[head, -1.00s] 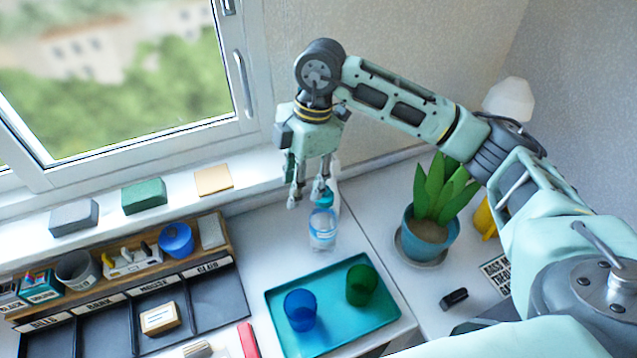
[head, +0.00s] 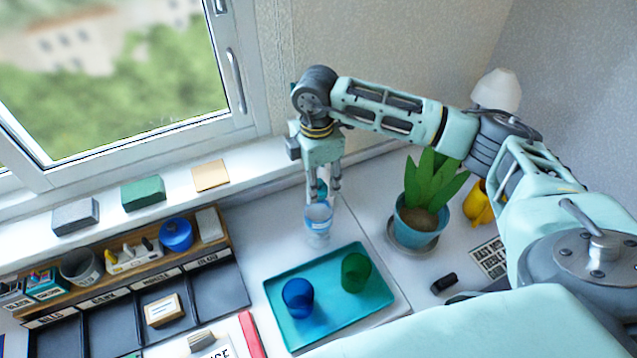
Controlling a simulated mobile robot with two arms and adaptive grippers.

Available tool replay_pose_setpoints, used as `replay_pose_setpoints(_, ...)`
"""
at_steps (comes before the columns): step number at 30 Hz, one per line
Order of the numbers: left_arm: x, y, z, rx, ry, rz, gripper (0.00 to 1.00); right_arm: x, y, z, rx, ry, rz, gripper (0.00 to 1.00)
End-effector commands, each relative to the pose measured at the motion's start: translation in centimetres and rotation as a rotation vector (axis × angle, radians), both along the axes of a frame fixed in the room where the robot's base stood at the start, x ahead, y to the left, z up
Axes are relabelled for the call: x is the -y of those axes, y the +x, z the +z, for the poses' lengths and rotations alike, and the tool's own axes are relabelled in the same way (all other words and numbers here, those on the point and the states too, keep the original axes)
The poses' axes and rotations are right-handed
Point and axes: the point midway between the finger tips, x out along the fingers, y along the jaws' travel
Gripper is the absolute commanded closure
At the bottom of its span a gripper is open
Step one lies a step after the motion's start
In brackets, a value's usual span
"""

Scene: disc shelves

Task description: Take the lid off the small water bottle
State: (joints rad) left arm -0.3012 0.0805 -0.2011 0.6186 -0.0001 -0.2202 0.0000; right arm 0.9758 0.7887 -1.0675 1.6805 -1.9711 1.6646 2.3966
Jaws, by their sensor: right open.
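The small water bottle (head: 318,228) is clear with a blue band and stands upright on the white surface behind the teal tray. A teal lid (head: 321,188) shows at its top, partly hidden by my right gripper. My right gripper (head: 322,200) points down over the bottle from above and behind. Its fingers are open, one to each side of the lid. I cannot tell whether they touch it. My left gripper is not in view.
A teal tray (head: 337,324) in front of the bottle holds a blue cup (head: 298,298) and a green cup (head: 356,272). A potted plant (head: 418,215) stands to the right. A wooden rack (head: 128,273) and dark compartments lie left.

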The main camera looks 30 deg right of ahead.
Motion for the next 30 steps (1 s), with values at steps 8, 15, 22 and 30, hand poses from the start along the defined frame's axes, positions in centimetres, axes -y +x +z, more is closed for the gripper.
replay_pose_setpoints(8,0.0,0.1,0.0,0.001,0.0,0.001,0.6,0.0,0.0,0.0,-0.001,0.0,0.001,0.75)
replay_pose_setpoints(15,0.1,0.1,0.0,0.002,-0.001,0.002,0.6,0.0,0.0,0.0,0.0,0.001,0.001,0.84)
replay_pose_setpoints(22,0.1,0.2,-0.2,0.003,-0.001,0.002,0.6,0.0,0.0,0.2,0.0,0.001,0.001,0.84)
replay_pose_setpoints(30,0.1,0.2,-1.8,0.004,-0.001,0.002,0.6,-0.1,0.2,3.0,0.006,0.002,0.002,0.84)
